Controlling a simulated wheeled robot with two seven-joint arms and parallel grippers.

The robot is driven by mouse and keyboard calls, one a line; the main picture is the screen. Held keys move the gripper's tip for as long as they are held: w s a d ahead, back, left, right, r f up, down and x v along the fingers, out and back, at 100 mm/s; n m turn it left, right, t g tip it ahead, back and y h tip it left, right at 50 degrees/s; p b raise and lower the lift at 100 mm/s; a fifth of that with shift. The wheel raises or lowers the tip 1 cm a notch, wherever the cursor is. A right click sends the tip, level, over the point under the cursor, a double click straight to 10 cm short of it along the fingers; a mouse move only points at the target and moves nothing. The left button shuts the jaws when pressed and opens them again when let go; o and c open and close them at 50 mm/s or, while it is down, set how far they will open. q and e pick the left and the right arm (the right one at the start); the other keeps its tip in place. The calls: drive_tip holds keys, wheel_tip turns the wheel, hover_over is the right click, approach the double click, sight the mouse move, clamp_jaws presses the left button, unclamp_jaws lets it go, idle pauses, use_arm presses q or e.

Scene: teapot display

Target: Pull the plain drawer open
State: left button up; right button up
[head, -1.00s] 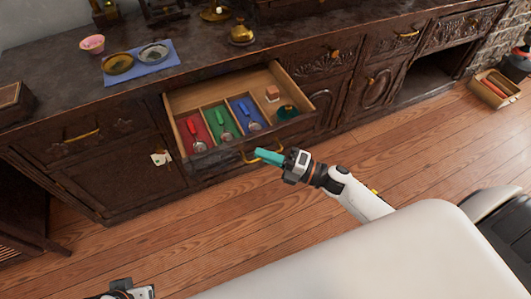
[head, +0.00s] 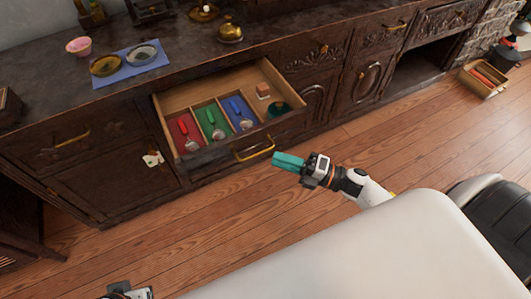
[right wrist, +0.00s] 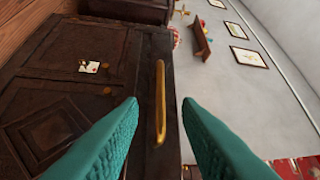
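The dark wooden drawer (head: 222,146) stands pulled out of the cabinet in the head view. Its gold handle (head: 254,150) is on the front. My right gripper (head: 276,160), with teal fingers, is just in front and to the right of the handle, apart from it. In the right wrist view, the fingers (right wrist: 160,101) are spread and empty, with the gold handle (right wrist: 160,103) showing in the gap beyond them. My left gripper (head: 127,291) is only partly in view at the bottom edge; its fingers cannot be made out.
The drawer holds red, green and blue compartments with scoops, and a small block (head: 262,90). On the cabinet top (head: 190,55) are a blue mat (head: 128,73) with two dishes, a pink bowl (head: 78,45) and a brass pot (head: 230,30). The wooden floor (head: 250,195) in front is clear.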

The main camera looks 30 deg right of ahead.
use_arm(q)
drive_tip(key=shift+w+f, duration=0.25)
drive_tip(key=shift+w, duration=0.05)
use_arm(e)
drive_tip(key=v, duration=0.5)
drive_tip(key=shift+d, duration=0.1)
use_arm(q)
drive_tip(key=shift+s, duration=0.1)
